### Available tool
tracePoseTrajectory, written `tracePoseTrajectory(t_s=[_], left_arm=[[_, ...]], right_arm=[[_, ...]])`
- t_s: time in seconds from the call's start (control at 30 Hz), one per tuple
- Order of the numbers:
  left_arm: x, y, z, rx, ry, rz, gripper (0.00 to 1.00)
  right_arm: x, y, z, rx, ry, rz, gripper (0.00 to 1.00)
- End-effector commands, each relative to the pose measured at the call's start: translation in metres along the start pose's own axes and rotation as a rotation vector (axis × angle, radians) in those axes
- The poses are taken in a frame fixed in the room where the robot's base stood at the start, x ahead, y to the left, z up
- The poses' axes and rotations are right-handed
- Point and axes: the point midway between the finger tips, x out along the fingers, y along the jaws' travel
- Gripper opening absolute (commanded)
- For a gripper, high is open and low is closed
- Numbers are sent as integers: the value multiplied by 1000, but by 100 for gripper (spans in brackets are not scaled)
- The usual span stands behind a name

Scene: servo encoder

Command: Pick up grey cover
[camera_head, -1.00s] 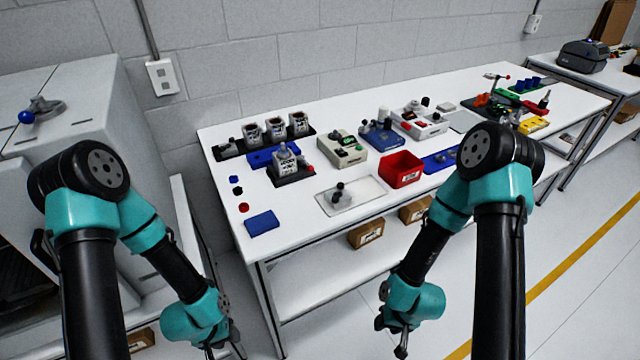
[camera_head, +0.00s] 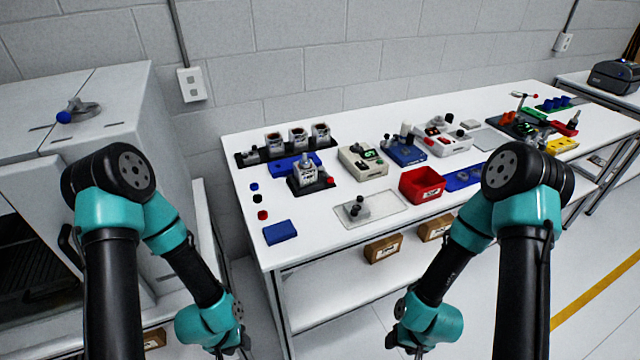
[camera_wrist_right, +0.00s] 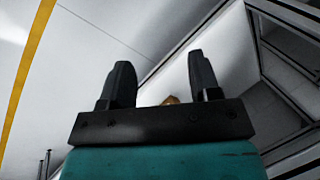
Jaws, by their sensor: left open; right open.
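I cannot tell for sure which item is the grey cover. A small grey part with a dark knob (camera_head: 356,208) sits on a pale flat tray (camera_head: 378,213) near the front of the table. Several grey-white canisters (camera_head: 298,135) stand in a black rack at the back left, and another (camera_head: 304,172) sits in a black fixture in front of them. My left gripper (camera_head: 232,352) is low in front of the table, small and partly cut off. My right gripper (camera_head: 408,347) is also low in front; the right wrist view shows its jaws (camera_wrist_right: 160,75) apart and empty.
A red bin (camera_head: 421,185), a beige device (camera_head: 362,163), a blue fixture (camera_head: 405,152) and a blue block (camera_head: 280,232) stand on the white table (camera_head: 320,260). Cardboard boxes (camera_head: 383,249) lie on the shelf below. A grey-white cabinet (camera_head: 110,110) is at the left.

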Motion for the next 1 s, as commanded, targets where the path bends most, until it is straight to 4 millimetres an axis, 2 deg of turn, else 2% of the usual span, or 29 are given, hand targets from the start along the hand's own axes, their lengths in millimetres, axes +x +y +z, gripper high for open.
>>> tracePoseTrajectory(t_s=[0.07,0.43,0.7,0.77,0.87,0.97,1.0], left_arm=[[0,0,0,0,0,0,43],[0,0,0,0,0,0,43],[0,0,0,0,0,0,43],[0,0,0,0,0,0,43],[0,0,0,0,0,0,43],[0,0,0,0,0,0,43],[0,0,0,0,0,0,43]], right_arm=[[0,0,0,0,0,0,65],[0,0,0,0,0,0,100],[-1,-1,-4,-11,2,0,100],[-2,-4,-12,-32,5,0,100],[-7,-12,-35,-105,10,-1,100],[-20,-28,-73,-225,18,-2,100],[-28,-37,-92,-285,21,-3,100]])
